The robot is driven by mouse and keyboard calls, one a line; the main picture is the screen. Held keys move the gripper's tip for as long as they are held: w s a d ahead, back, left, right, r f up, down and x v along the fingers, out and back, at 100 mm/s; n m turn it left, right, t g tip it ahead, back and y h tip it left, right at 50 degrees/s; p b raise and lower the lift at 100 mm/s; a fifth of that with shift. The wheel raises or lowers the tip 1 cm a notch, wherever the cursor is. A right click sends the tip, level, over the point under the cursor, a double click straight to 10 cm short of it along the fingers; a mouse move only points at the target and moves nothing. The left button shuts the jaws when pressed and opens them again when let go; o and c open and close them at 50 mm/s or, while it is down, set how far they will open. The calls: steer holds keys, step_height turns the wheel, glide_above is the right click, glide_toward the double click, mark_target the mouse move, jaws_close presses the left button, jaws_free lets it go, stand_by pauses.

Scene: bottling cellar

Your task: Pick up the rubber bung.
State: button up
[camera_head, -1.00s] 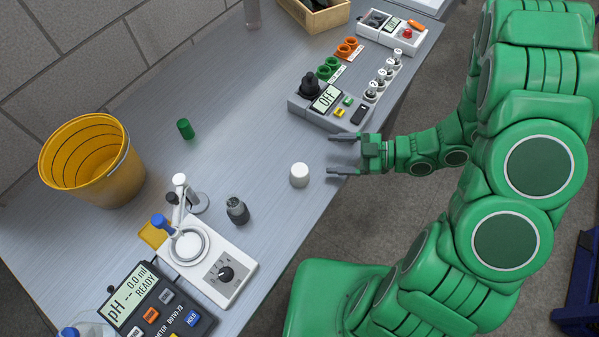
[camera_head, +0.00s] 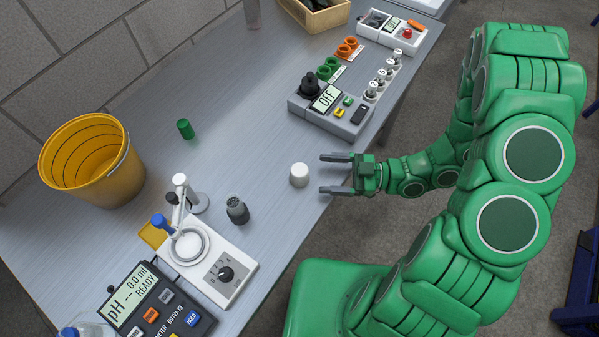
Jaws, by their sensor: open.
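A small white cylinder (camera_head: 299,175), which looks like the rubber bung, stands upright on the grey bench (camera_head: 262,125) near its right edge. My gripper (camera_head: 322,174) is open and empty, its two fingers pointing left. The white cylinder lies just left of the fingertips, in line with the gap between them and apart from both. A green cylinder (camera_head: 185,129) and a dark grey knobbed piece (camera_head: 237,210) stand farther left on the bench.
A yellow bucket (camera_head: 118,180) stands at the left. A white stirrer (camera_head: 225,270) and a pH meter (camera_head: 155,310) are at the front. A grey OFF-display device (camera_head: 335,115) sits behind my gripper. The bench around the white cylinder is clear.

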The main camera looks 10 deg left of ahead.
mark_target(309, 177)
steer(key=shift+s+a+r, duration=0.15)
steer(key=shift+a+r, duration=0.05)
steer(key=shift+a, duration=0.5)
steer(key=shift+s+a+r, duration=0.15)
steer(key=shift+a, duration=0.55)
steer(key=shift+s+a, duration=0.15)
steer(key=shift+a, duration=1.15)
steer(key=c, duration=1.2)
steer(key=shift+o, duration=0.2)
steer(key=shift+r, duration=0.2)
steer(key=w+d, duration=0.2)
steer(key=d, duration=1.6)
steer(key=shift+w, duration=0.2)
